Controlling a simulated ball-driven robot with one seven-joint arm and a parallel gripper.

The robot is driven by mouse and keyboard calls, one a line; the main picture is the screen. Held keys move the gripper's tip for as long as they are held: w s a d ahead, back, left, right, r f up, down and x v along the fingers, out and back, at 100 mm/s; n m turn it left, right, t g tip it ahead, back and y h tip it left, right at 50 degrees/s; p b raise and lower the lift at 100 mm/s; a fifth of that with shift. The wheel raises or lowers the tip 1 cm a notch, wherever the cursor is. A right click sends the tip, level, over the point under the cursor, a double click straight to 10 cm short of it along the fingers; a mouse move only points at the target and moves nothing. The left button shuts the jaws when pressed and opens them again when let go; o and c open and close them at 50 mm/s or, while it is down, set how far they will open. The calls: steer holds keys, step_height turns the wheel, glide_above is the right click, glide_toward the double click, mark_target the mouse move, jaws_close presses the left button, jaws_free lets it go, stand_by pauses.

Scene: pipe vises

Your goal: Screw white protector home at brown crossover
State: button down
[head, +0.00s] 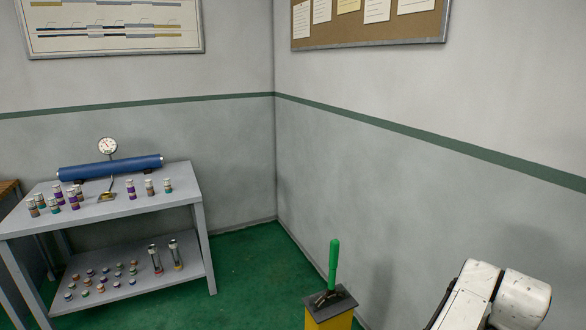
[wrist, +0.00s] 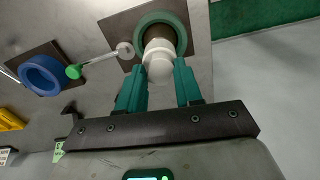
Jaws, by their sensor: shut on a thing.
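In the wrist view, the white protector (wrist: 158,67) sits between the teal fingers of my gripper (wrist: 159,75), which is shut on it. Its far end meets the brown crossover (wrist: 158,32), which shows inside a green ring-shaped vise (wrist: 181,27). The protector looks roughly in line with the crossover. I cannot tell how deep its thread is engaged, since the joint is hidden behind the protector. Neither my gripper nor the protector shows in the head view.
In the wrist view, a blue ring (wrist: 42,75) and a green-tipped handle (wrist: 100,57) lie left of the vise. In the head view, a grey bench (head: 150,205) holds several small cylinders and a blue pipe (head: 110,167). A yellow stand (head: 330,316) has a green handle (head: 334,263).

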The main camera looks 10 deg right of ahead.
steer(key=m, duration=0.3)
steer(key=shift+f+m+b, duration=0.1)
steer(key=shift+m+b, duration=0.2)
steer(key=m, duration=0.3)
steer(key=shift+m+b, duration=0.35)
steer(key=shift+m, duration=0.05)
steer(key=m+b, duration=0.1)
steer(key=m, duration=0.2)
steer(key=shift+m, duration=0.4)
steer(key=m, duration=0.2)
steer(key=shift+m, duration=0.3)
steer(key=c, duration=0.8)
jaws_free()
